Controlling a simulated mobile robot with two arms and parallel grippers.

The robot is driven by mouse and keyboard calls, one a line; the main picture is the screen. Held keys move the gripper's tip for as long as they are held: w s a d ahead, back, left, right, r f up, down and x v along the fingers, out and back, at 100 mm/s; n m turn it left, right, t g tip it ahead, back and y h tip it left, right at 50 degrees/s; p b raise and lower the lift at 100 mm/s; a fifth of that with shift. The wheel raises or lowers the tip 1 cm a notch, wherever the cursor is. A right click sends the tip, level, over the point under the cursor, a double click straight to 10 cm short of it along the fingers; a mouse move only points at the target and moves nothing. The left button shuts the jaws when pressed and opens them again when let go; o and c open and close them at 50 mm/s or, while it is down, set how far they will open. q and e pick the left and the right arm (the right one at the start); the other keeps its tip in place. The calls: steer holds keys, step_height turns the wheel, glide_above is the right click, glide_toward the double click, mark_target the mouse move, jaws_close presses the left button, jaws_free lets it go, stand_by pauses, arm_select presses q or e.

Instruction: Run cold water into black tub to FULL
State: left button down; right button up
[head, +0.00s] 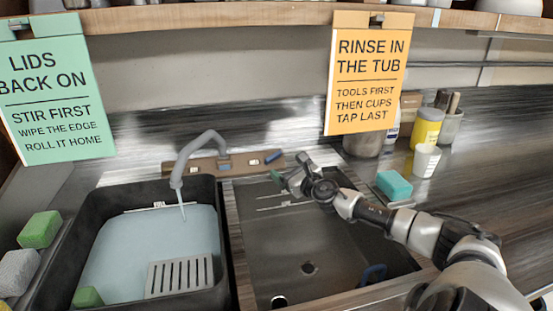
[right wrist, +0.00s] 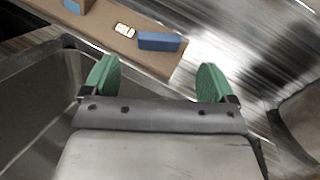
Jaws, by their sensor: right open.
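The black tub (head: 222,262) stands at the left in the head view and holds pale blue water (head: 120,255). A thin stream (head: 183,212) runs into it from the grey tap (head: 178,165). The water's back edge lies close to the FULL mark (head: 160,207); I cannot tell whether it touches it. A blue lever (head: 273,157) sits at the right end of the brown tap board (head: 195,168); it also shows in the right wrist view (right wrist: 160,41). My right gripper (head: 283,179) is open and empty, just in front of this lever and apart from it. My left gripper is not in view.
A grey slotted piece (head: 180,277) and a green sponge (head: 88,297) are in the tub. A teal sponge (head: 394,185), white cup (head: 426,160) and yellow jar (head: 427,128) stand on the right counter.

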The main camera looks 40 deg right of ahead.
mark_target(275, 158)
steer(key=shift+w+d, duration=0.2)
steer(key=shift+w, duration=1.35)
steer(key=shift+w+d, duration=0.2)
steer(key=shift+w, duration=1.35)
